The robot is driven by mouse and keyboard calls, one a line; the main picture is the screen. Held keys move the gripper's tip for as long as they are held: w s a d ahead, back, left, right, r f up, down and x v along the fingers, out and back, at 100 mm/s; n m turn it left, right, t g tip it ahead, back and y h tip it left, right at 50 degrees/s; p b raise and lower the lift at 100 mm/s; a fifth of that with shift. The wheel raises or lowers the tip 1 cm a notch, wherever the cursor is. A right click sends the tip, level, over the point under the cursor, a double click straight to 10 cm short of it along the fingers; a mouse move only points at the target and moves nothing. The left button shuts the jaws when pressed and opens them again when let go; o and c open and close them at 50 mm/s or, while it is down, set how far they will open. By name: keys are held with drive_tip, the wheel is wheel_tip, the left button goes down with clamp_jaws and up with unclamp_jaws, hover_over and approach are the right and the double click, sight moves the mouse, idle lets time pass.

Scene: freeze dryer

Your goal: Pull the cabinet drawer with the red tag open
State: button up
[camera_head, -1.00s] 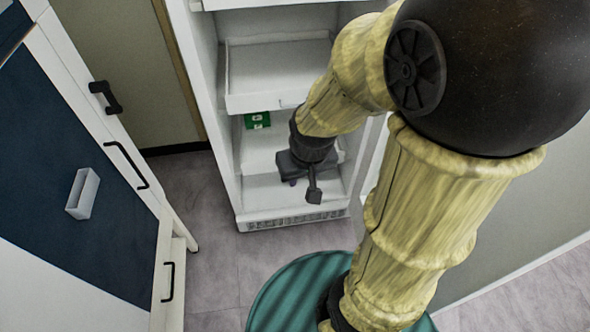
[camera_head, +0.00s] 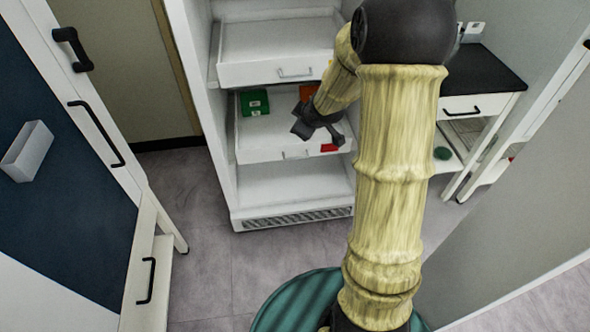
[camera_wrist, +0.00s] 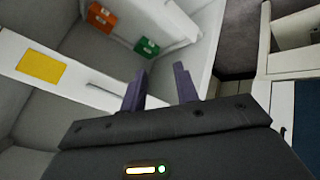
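The white drawer with the red tag (camera_head: 329,148) is the lower of two drawers in an open white cabinet (camera_head: 195,90). Its front has a pale bar handle (camera_head: 297,155) left of the tag. A green box (camera_head: 254,102) and an orange box (camera_head: 308,92) are inside it. My gripper (camera_head: 318,133) appears over this drawer, near its front, in the head view. In the wrist view my gripper (camera_wrist: 160,85) has its two purple fingers apart, with nothing between them. The red tag is not visible there.
The upper drawer (camera_head: 250,75) has a yellow tag (camera_wrist: 40,67), seen in the wrist view. A dark blue panelled white unit with black handles (camera_head: 97,130) stands at left. A black-topped bench (camera_head: 485,70) is at right. Grey floor (camera_head: 210,260) is clear before the cabinet.

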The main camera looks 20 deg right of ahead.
drive_tip(key=w+d+f+n+t+y+b, duration=0.1)
drive_tip(key=w+d+f+n+y+b, duration=0.2)
drive_tip(key=f+b, duration=0.6)
drive_tip(key=w+d+f+n+t+y+b, duration=0.2)
drive_tip(key=f+n+b, duration=0.5)
drive_tip(key=f, duration=0.8)
drive_tip(key=w+d+f+n+t+y+b, duration=0.2)
drive_tip(key=w+d+f+n+y+b, duration=0.2)
drive_tip(key=f+b, duration=0.8)
drive_tip(key=shift+w+d+n+y, duration=0.35)
drive_tip(key=shift+w+d, duration=0.3)
drive_tip(key=shift+d, duration=0.5)
drive_tip(key=shift+w, duration=0.1)
